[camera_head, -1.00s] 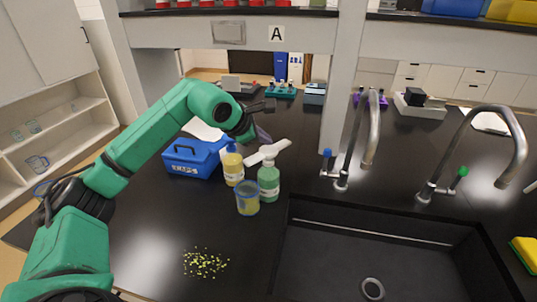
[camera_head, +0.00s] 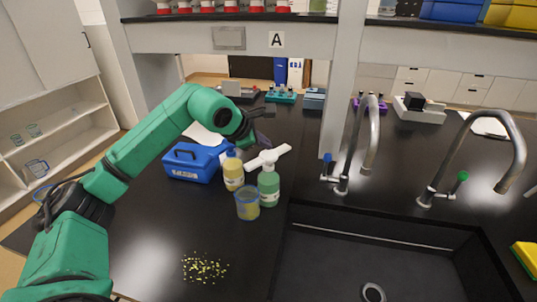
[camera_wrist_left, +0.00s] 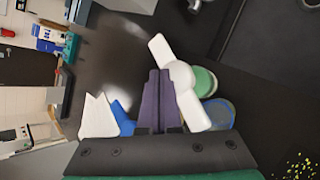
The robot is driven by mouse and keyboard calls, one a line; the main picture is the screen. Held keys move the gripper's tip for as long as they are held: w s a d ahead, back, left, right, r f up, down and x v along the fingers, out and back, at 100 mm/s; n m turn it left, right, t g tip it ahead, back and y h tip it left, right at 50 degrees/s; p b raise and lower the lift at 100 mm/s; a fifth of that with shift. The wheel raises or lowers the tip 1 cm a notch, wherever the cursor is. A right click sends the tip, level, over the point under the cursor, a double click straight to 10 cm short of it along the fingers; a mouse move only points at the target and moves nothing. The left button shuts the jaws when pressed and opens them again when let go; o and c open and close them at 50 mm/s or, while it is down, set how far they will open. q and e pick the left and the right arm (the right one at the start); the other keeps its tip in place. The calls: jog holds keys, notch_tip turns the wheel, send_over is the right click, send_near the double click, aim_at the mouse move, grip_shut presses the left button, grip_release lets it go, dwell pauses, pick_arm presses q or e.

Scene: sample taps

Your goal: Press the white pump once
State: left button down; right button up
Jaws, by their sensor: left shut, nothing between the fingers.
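The white pump (camera_head: 267,157) is a broad white head with a long bar, on top of a green bottle (camera_head: 268,186). In the left wrist view the white pump (camera_wrist_left: 181,76) lies just right of my fingers, with the green bottle (camera_wrist_left: 204,81) under it. My left gripper (camera_head: 262,138) is shut and empty, above and left of the pump in the head view. Its purple fingers (camera_wrist_left: 158,82) come close to the bar in the wrist view; I cannot tell whether they touch. The pump stands upright. My right gripper is not in view.
A yellow bottle with a blue top (camera_head: 233,172), a blue-rimmed beaker (camera_head: 247,204) and a blue box (camera_head: 190,164) stand close by. Yellow-green bits (camera_head: 204,268) lie scattered in front. A black sink (camera_head: 385,255) with taps is at the right.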

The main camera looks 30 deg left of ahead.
aim_at(265, 156)
pick_arm(q)
jog(key=shift+f, duration=0.1)
dwell(0.7)
jog(key=shift+f+b, duration=0.3)
jog(key=shift+b, duration=0.1)
jog(key=shift+s+f+b, duration=0.1)
jog(key=shift+f+b, duration=0.7)
jog(key=shift+f, duration=0.15)
dwell(0.7)
dwell(0.3)
jog(key=shift+r+p, duration=1.2)
jog(key=shift+r, duration=0.1)
notch_tip(265, 156, up, 5)
jog(key=p, duration=0.4)
jog(key=shift+r, duration=0.15)
